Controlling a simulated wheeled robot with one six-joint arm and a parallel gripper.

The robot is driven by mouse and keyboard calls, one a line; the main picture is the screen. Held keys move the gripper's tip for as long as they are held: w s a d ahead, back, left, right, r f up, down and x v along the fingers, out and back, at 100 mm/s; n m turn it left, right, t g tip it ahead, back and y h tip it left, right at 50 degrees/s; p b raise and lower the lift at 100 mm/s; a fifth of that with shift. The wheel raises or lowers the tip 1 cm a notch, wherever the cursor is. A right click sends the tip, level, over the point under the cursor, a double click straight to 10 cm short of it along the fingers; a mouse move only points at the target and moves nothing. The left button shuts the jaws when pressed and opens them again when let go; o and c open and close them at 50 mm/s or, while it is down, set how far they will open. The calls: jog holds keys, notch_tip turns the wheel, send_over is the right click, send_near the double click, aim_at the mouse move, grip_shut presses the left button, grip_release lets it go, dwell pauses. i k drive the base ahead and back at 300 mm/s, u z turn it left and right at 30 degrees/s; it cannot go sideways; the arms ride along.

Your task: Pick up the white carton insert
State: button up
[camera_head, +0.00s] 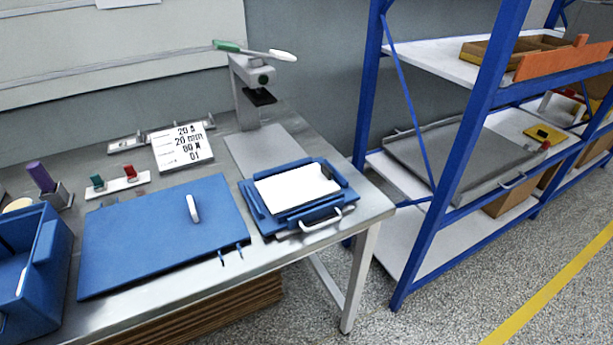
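A flat white rectangular piece, which looks like the white carton insert (298,187), lies in a blue tray (259,213) near the right end of the metal workbench. Its whole top face shows, and the tray's blue rim surrounds it. The tray has a pale handle (321,221) on its front side. I cannot tell how thick the insert is or whether anything lies under it. My gripper is not in view.
A large blue panel (150,235) with a white handle lies left of the tray. A lever press (247,95) stands behind. A printed card (183,147) and a blue bin (45,265) are further left. A blue-framed shelf (477,110) stands right, past the bench (350,197).

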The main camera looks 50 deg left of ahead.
aim_at(282, 193)
jog(key=u, duration=0.35)
jog(key=i, duration=0.65)
jog(key=u, duration=1.15)
jog(key=i, duration=0.55)
jog(key=u, duration=0.5)
